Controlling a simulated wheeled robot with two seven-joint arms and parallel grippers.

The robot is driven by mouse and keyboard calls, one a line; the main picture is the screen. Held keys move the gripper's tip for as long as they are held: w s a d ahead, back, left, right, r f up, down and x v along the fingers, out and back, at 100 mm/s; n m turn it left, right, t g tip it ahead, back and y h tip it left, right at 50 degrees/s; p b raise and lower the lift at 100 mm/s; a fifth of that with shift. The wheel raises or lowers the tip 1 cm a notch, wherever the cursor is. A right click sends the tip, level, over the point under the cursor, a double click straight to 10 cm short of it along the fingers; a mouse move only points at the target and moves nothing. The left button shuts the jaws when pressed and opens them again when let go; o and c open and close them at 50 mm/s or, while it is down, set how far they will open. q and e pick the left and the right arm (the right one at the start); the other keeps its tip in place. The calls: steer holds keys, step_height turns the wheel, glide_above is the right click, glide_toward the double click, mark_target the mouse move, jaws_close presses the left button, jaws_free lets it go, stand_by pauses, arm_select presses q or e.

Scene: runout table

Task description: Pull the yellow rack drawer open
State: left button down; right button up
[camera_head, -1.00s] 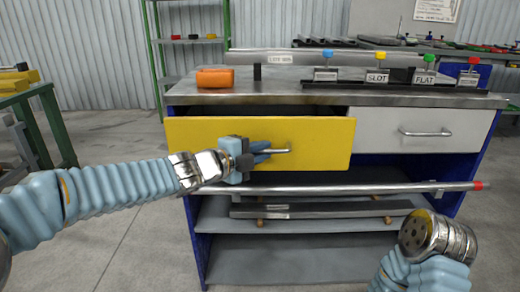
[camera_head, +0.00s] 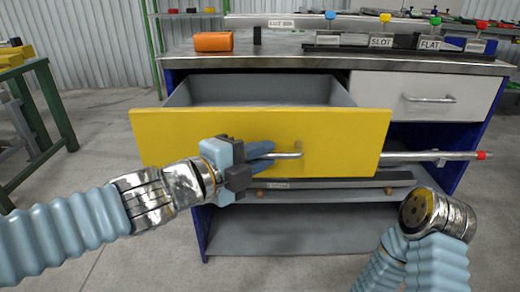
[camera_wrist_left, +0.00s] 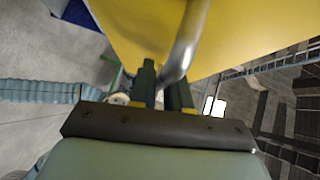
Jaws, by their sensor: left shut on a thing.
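The yellow drawer (camera_head: 345,135) stands pulled out from the table in the head view, and its grey inside (camera_head: 260,91) shows behind the front. Its metal bar handle (camera_head: 291,154) is on the front. My left gripper (camera_head: 266,152) is shut on the handle at its left part. In the left wrist view the handle (camera_wrist_left: 186,42) runs down to between the two fingers (camera_wrist_left: 163,85) in front of the yellow front (camera_wrist_left: 245,28). My right arm's end (camera_head: 438,213) is at the lower right of the head view; no right gripper fingers show.
The table top (camera_head: 340,63) carries an orange block (camera_head: 213,41), a small black post and a row of labelled blocks (camera_head: 430,43). A closed grey drawer (camera_head: 470,92) is at the right. A long bar with a red end (camera_head: 481,155) sticks out below it.

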arm_select(q)
steer(key=shift+f, duration=0.1)
steer(key=c, duration=1.2)
jaws_free()
steer(key=shift+a, duration=0.1)
steer(key=shift+s+a+r+p, duration=0.2)
steer(key=shift+r+p, duration=0.05)
steer(key=shift+p, duration=0.1)
steer(key=p+v, duration=0.5)
steer(key=v, duration=0.8)
steer(key=shift+f+p, duration=0.15)
steer(key=shift+p, duration=0.15)
steer(key=shift+a, duration=0.1)
